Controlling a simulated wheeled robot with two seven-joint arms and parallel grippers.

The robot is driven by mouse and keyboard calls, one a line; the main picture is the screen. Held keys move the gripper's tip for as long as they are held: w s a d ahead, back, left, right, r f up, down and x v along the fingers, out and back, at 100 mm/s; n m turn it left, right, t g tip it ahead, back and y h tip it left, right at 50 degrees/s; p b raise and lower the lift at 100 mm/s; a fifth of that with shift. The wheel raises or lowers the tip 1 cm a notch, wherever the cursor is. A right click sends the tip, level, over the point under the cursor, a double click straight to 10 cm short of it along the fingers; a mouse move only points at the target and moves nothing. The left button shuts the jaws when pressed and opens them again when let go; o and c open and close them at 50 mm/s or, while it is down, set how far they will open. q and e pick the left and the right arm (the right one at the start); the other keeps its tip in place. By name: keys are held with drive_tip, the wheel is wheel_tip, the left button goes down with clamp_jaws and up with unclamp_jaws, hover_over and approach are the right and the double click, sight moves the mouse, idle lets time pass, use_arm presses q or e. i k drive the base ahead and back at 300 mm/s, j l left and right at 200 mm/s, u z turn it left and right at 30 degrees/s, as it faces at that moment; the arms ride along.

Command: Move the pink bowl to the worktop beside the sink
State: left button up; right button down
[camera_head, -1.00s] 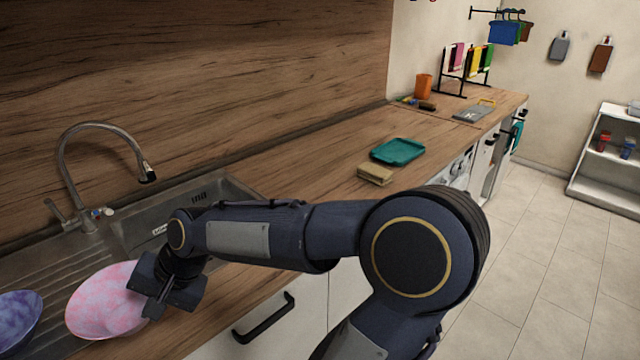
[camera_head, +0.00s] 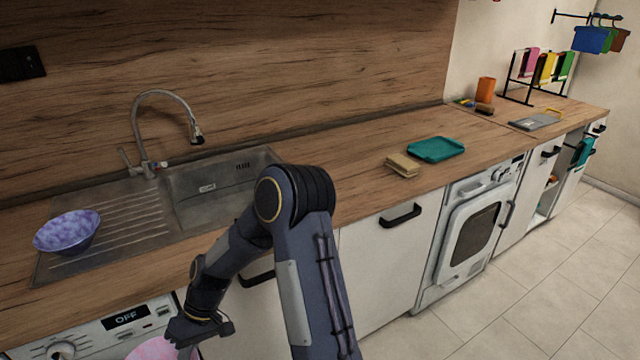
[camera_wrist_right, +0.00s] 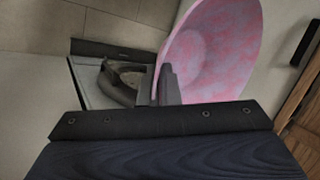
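The pink bowl (camera_head: 158,349) is at the bottom edge of the head view, partly cut off, in front of the cabinets and below the worktop edge. My right gripper (camera_head: 190,341) is at its rim. In the right wrist view the pink bowl (camera_wrist_right: 222,48) is tilted steeply, and the right gripper (camera_wrist_right: 160,88) is shut on its rim, with part of the fingers hidden. The worktop (camera_head: 345,150) has bare wood right of the sink (camera_head: 190,205). My left gripper is not in view.
A blue-purple bowl (camera_head: 68,233) stands on the drainer at the left. A curved tap (camera_head: 140,110) rises behind the sink. A sponge (camera_head: 403,165) and a teal tray (camera_head: 436,149) lie farther right on the worktop. A cabinet handle (camera_head: 400,215) sticks out below.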

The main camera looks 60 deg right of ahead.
sight(355, 181)
drive_tip(key=l+z, duration=0.1)
drive_tip(key=z, duration=0.3)
drive_tip(key=l+z, duration=0.15)
drive_tip(key=z, duration=0.2)
drive_tip(key=l+z, duration=0.1)
drive_tip(key=z, duration=0.3)
drive_tip(key=l+z, duration=0.15)
drive_tip(key=z, duration=0.2)
